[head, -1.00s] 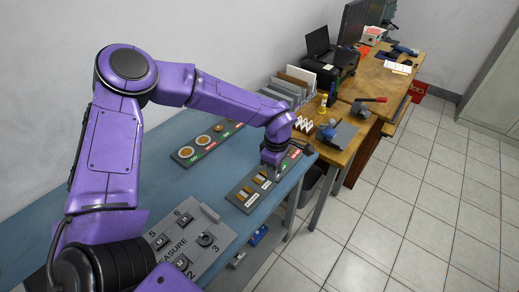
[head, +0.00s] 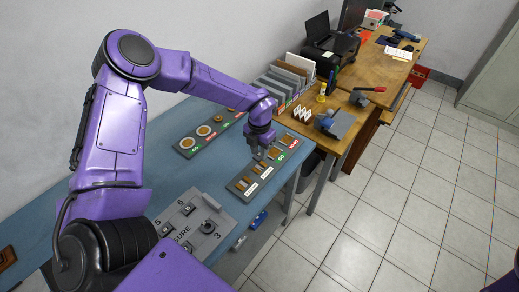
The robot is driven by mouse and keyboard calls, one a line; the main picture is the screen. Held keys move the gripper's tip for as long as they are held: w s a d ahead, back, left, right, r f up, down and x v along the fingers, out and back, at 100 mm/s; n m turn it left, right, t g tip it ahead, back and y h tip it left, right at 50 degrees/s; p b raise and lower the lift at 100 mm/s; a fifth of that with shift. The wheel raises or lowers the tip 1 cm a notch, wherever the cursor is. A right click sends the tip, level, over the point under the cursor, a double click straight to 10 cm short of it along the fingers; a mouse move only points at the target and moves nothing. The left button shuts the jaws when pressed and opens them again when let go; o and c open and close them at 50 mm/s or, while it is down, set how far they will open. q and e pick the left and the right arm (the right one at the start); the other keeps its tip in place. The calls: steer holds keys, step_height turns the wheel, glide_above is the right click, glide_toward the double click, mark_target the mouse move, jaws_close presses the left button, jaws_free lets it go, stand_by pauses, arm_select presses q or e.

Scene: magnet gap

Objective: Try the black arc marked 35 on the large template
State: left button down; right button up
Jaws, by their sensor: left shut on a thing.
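My left gripper (head: 262,156) points down over the long grey tray (head: 241,189) with brown slots and white labels. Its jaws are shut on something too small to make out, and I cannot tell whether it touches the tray. A grey board (head: 217,214) with black pieces at numbered places and the word ending "SURE" lies nearer me, partly behind my left arm. I cannot read a 35 on any black arc, nor tell which piece is the large template. My right gripper is not in view.
A second grey tray (head: 186,152) with round brass-coloured pieces lies further back on the blue table (head: 210,170). Grey file holders (head: 283,85) stand beyond it. A wooden bench (head: 349,130) holds a blue tool, a yellow bottle and white cards. The tiled floor at right is clear.

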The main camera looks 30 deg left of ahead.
mark_target(260, 167)
arm_select(q)
steer(key=shift+f+b, duration=2)
steer(key=shift+f, duration=0.75)
steer(key=shift+f, duration=0.25)
steer(key=c, duration=0.7)
jaws_free()
steer(key=shift+c, duration=0.2)
steer(key=c, duration=0.5)
steer(key=shift+r, duration=0.1)
steer(key=shift+r+p, duration=1.6)
steer(key=shift+r, duration=0.65)
